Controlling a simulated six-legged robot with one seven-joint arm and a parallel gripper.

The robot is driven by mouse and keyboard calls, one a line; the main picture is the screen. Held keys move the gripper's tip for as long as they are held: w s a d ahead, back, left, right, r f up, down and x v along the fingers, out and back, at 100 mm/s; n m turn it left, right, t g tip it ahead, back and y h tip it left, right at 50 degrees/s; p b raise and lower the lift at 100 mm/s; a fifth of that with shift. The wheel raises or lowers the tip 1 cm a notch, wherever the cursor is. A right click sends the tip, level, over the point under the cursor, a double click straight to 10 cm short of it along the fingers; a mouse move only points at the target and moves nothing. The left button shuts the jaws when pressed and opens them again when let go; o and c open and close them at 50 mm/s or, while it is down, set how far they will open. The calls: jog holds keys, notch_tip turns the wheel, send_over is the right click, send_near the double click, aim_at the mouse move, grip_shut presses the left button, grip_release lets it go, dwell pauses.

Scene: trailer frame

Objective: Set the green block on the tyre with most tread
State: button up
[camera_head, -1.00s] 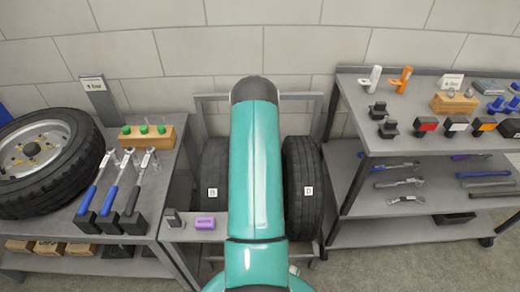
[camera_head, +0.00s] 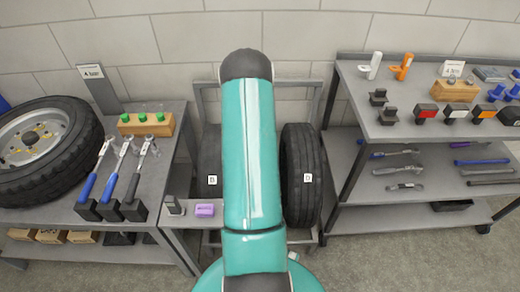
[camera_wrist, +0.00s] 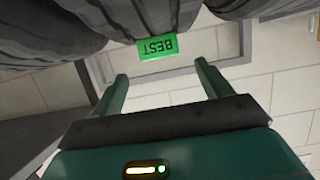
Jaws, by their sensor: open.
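A green block (camera_wrist: 158,48) marked "BEST" shows upside down in the wrist view, against the dark tread of a tyre (camera_wrist: 140,17). It looks to be resting on that tyre. My gripper (camera_wrist: 161,71) is open, its two fingers spread with the block just beyond the fingertips and nothing held. In the head view, a tyre labelled B (camera_head: 211,155) stands left of my arm and a tyre labelled D (camera_head: 302,200) stands right of it. My arm hides the space between them, the gripper and the block. Tread depths cannot be compared here.
A grey rack (camera_head: 318,95) surrounds the tyres. The left bench (camera_head: 160,185) carries a wheel (camera_head: 70,165), blue-handled tools (camera_head: 112,185) and a wooden holder (camera_head: 160,124). A purple block (camera_head: 205,210) lies on a low shelf. A tool shelf (camera_head: 360,190) stands right.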

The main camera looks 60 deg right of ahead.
jog(key=shift+v, duration=1.9)
jog(key=w+a+r+n+t+y, duration=0.2)
jog(key=w+a+r+n+y, duration=0.45)
jog(key=w+a+r, duration=1.35)
jog(key=s+a+r+n+y, duration=0.15)
jog(key=a+r, duration=0.25)
jog(key=a, duration=0.4)
jog(key=s+a+r+n+y, duration=0.15)
jog(key=a+r, duration=0.25)
jog(key=a, duration=0.4)
jog(key=s+a+r+n+g+y, duration=0.1)
jog(key=s+a+r, duration=0.1)
jog(key=s+a, duration=0.4)
jog(key=s+a+r+n+g+y, duration=0.1)
jog(key=s+a+r+n+y, duration=0.1)
jog(key=s+a, duration=0.3)
jog(key=shift+s+a+r+g, duration=0.35)
jog(key=shift+s+r+g, duration=0.05)
jog(key=shift+s+r, duration=0.45)
